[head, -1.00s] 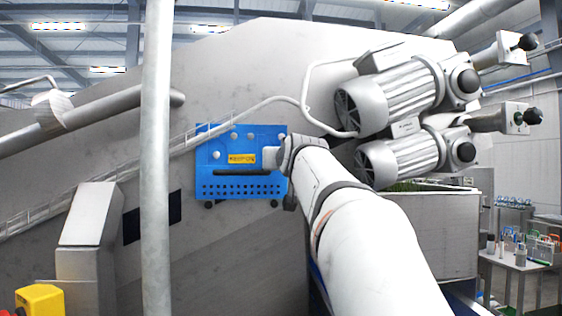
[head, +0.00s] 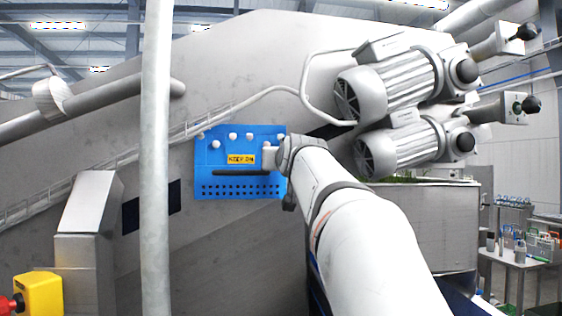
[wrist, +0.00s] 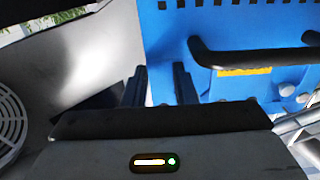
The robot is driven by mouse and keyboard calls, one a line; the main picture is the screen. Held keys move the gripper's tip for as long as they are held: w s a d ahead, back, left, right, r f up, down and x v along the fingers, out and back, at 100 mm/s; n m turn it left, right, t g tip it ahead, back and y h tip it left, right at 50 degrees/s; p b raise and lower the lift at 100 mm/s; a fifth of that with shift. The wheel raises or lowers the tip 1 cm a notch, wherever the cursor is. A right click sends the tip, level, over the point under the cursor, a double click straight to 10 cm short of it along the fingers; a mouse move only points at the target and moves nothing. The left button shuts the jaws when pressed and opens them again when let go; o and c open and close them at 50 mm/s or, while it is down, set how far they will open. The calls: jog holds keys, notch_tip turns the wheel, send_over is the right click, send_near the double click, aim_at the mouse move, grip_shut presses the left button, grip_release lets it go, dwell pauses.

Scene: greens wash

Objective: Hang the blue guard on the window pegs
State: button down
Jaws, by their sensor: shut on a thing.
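The blue guard (head: 225,185) is upright against the grey machine wall in the head view. It has a dark handle bar, a yellow label and a row of dark holes below. Pale round knobs show on its upper part; I cannot tell whether any are the window pegs. My gripper (wrist: 160,88) is shut on the guard's side edge, the right one in the head view. The guard also fills the upper right of the wrist view (wrist: 180,45), with its handle bar crossing it. The wall behind the guard is hidden, and I cannot tell whether the guard touches it.
Two grey motors (head: 400,85) stand right of the guard, close to my arm. A vertical pole (head: 156,200) stands in front at left. A dark opening (head: 174,197) is left of the guard. A yellow box (head: 40,293) is at lower left, and a table (head: 520,262) is at far right.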

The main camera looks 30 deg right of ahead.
jog(key=shift+f+b, duration=0.3)
jog(key=shift+f, duration=0.1)
jog(key=shift+f+b, duration=0.7)
dwell(0.3)
jog(key=c, duration=1.1)
grip_release()
jog(key=shift+d, duration=0.1)
